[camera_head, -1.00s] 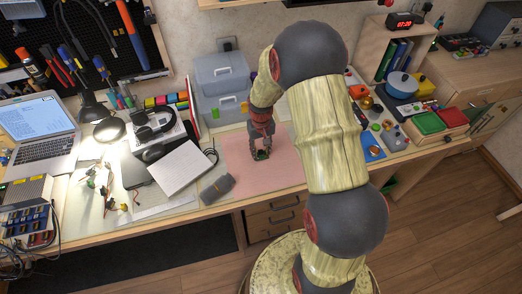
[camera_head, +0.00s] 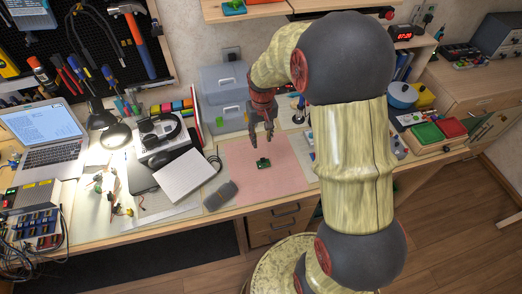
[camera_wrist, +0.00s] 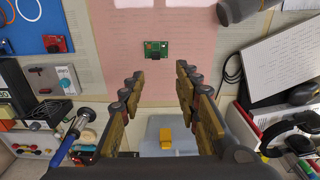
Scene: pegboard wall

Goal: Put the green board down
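The green board (camera_head: 263,163) is a small green circuit board lying flat on the pink mat (camera_head: 285,178) on the desk. It also shows in the wrist view (camera_wrist: 156,50), beyond my fingertips, with dark parts on it. My gripper (camera_head: 262,140) is above the mat, a little behind the board in the head view. In the wrist view its two fingers (camera_wrist: 158,78) stand wide apart with nothing between them. The gripper is apart from the board.
A grey object (camera_head: 221,195) and a white notepad (camera_head: 185,176) lie left of the mat. Grey-blue storage boxes (camera_head: 225,95) stand behind it. A laptop (camera_head: 45,135) and a lamp (camera_head: 112,132) are farther left. The mat around the board is bare.

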